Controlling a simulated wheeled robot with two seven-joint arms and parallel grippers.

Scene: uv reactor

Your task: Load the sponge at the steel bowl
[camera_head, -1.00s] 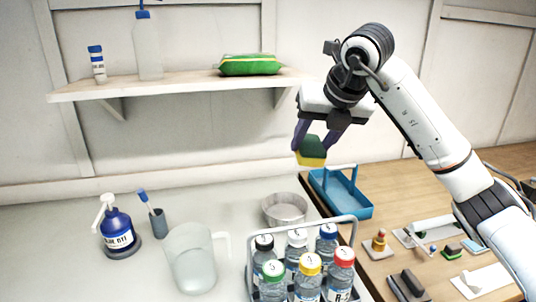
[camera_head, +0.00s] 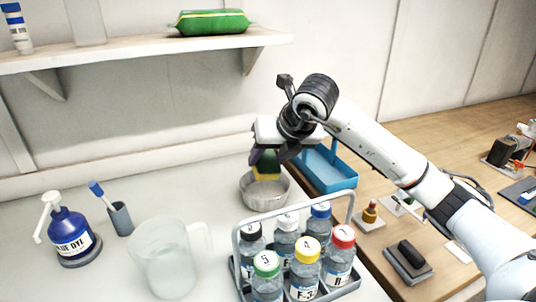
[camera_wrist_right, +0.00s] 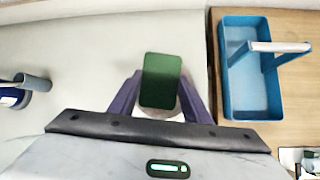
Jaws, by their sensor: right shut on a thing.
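The sponge (camera_head: 267,163) is green on top and yellow below. My right gripper (camera_head: 268,160) is shut on it and holds it upright over the steel bowl. In the right wrist view the sponge's green face (camera_wrist_right: 161,80) shows between the two purple fingers. The steel bowl (camera_head: 264,196) stands on the pale counter, and the sponge's lower end is at or just above its far rim; I cannot tell whether it touches. In the wrist view the bowl is mostly hidden behind the sponge. My left gripper is not in view.
A bottle rack (camera_head: 352,205) with several capped bottles stands in front of the bowl. A blue caddy (camera_head: 335,176) is to its right. A clear jug (camera_head: 165,262) and a blue dye bottle (camera_head: 72,238) stand left. A shelf (camera_head: 150,50) hangs above.

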